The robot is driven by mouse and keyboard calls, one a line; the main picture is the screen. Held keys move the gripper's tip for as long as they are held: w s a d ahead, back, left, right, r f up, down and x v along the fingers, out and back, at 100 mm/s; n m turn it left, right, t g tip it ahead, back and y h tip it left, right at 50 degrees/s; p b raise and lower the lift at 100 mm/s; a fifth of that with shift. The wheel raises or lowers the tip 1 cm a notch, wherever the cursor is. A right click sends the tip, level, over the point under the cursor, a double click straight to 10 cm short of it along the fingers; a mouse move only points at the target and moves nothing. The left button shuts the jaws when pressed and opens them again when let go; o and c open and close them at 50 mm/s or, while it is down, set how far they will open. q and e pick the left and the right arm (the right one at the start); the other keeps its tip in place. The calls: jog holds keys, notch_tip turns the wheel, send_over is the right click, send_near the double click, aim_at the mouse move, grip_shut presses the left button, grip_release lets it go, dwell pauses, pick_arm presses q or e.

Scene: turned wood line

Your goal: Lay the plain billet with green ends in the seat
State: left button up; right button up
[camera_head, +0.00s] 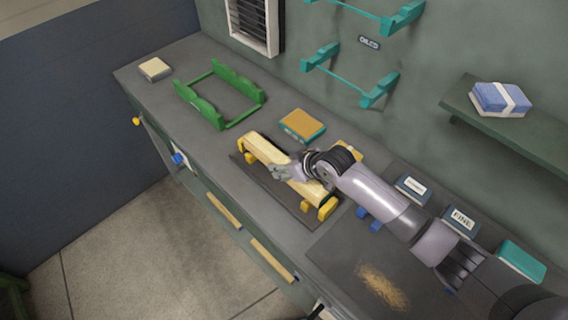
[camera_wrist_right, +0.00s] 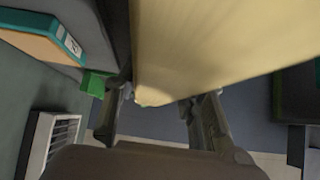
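A long pale wooden billet (camera_head: 270,158) lies along a yellow-footed holder (camera_head: 328,208) on a dark mat; I see no green on its ends. It fills the top of the right wrist view (camera_wrist_right: 220,40). My right gripper (camera_head: 283,173) is over its middle. In the wrist view its two fingers (camera_wrist_right: 160,105) stand either side of the billet, very close to it; whether they press on it is unclear. A green cradle (camera_head: 236,123) with two notched end pieces stands empty to the left. My left gripper is out of view.
An orange-topped teal box (camera_head: 302,125) lies just behind the billet. A pale block (camera_head: 155,69) sits at the far left of the bench. Teal racks (camera_head: 350,75) hang on the wall. Labelled boxes (camera_head: 461,219) stand at right. The bench between cradle and billet is clear.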

jog(key=o, duration=0.4)
